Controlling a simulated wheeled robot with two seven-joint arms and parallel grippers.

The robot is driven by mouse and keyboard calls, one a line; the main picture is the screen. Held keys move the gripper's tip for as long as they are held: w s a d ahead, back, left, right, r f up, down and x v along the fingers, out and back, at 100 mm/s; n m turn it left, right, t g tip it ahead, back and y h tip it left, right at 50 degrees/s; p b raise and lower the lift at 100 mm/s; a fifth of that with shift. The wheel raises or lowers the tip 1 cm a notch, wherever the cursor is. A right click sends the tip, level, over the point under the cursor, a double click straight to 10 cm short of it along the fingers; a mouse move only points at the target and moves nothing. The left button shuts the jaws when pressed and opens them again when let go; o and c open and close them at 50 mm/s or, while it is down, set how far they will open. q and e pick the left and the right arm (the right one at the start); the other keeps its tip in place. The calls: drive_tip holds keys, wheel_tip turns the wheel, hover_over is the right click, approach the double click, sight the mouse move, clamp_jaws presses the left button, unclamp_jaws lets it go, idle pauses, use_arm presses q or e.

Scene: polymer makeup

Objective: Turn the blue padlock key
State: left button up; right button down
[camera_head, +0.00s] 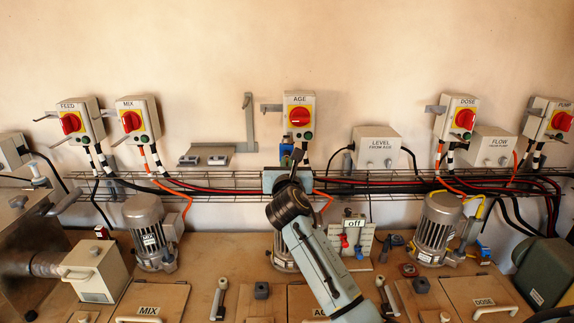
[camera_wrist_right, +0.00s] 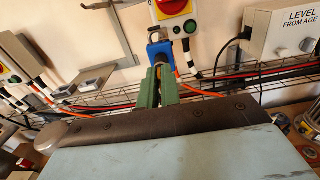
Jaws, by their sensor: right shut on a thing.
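The blue padlock (camera_head: 286,152) hangs at the lower left of the AGE switch box (camera_head: 299,117), against the wall. It shows closer in the right wrist view (camera_wrist_right: 160,50), with its shackle above it. My right gripper (camera_wrist_right: 159,80) has its green fingers pointing up at the underside of the padlock. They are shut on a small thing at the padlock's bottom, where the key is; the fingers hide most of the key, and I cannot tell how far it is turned. In the head view my right wrist covers the gripper's lower part. My left gripper is not in view.
A wire cable tray (camera_head: 230,181) with black, red and orange cables runs behind my right gripper. The LEVEL box (camera_head: 376,147) is on the wall to the right. Motors (camera_head: 437,228) and a small panel marked "off" (camera_head: 354,224) stand on the bench below.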

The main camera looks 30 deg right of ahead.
drive_tip(key=shift+m, duration=0.4)
drive_tip(key=m, duration=0.5)
drive_tip(key=m+b, duration=0.1)
drive_tip(key=m, duration=0.8)
drive_tip(key=shift+s+d+f+m, duration=0.15)
drive_tip(key=shift+d+f+m, duration=0.15)
drive_tip(key=shift+m, duration=0.1)
drive_tip(key=c, duration=1.6)
unclamp_jaws()
drive_tip(key=shift+s+a, duration=0.1)
